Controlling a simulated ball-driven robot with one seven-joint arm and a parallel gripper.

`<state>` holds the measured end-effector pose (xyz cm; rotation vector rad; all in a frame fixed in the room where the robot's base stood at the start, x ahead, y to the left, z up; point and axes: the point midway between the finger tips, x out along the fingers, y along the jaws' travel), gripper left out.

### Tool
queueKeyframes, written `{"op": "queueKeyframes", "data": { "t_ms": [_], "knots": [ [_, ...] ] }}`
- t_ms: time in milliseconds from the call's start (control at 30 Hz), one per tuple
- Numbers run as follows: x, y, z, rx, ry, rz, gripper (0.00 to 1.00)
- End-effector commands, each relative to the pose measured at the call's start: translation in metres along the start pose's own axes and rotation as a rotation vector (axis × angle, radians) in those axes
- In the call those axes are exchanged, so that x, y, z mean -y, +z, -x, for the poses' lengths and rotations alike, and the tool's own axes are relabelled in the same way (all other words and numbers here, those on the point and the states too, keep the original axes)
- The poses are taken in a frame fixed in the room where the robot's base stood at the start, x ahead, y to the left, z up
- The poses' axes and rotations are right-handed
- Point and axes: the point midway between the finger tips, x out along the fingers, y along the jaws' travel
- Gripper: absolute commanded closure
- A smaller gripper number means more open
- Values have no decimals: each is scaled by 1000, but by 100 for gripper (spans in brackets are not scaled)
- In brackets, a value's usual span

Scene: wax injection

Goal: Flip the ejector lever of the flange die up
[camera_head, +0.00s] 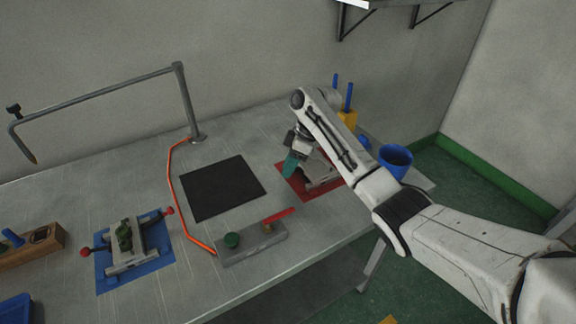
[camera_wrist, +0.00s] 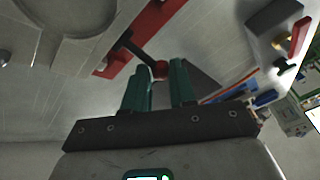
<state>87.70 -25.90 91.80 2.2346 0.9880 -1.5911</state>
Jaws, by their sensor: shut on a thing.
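The flange die (camera_head: 320,172) is a grey metal block on a red mat (camera_head: 308,194) at the right of the bench, partly covered by my arm. Its round recess (camera_wrist: 75,18) shows at the top left of the wrist view. My gripper (camera_head: 291,163) is at the left side of the die. In the wrist view, its teal fingers (camera_wrist: 162,75) are shut on the lever at the knob. The lever is hidden in the head view.
A second die (camera_head: 127,245) with red-knobbed levers sits on a blue mat at left. A grey fixture (camera_head: 252,246) with a green knob and red handle stands at the front. A blue cup (camera_head: 395,160) and yellow pen block (camera_head: 348,119) stand near the die. The black mat (camera_head: 222,188) is bare.

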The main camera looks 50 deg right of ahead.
Motion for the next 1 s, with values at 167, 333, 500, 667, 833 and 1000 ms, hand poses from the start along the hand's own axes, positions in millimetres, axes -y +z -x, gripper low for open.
{"op": "queueKeyframes", "data": {
  "t_ms": [167,333,500,667,833,1000],
  "knots": [
    [0,1,0,-10,-9,-5,100],
    [0,2,0,-10,-8,-5,100],
    [0,2,0,-9,-8,-5,69],
    [0,1,1,-10,-7,-4,54],
    [0,1,1,-10,-7,-3,50],
    [-1,0,4,-10,-6,-2,50]
  ]
}}
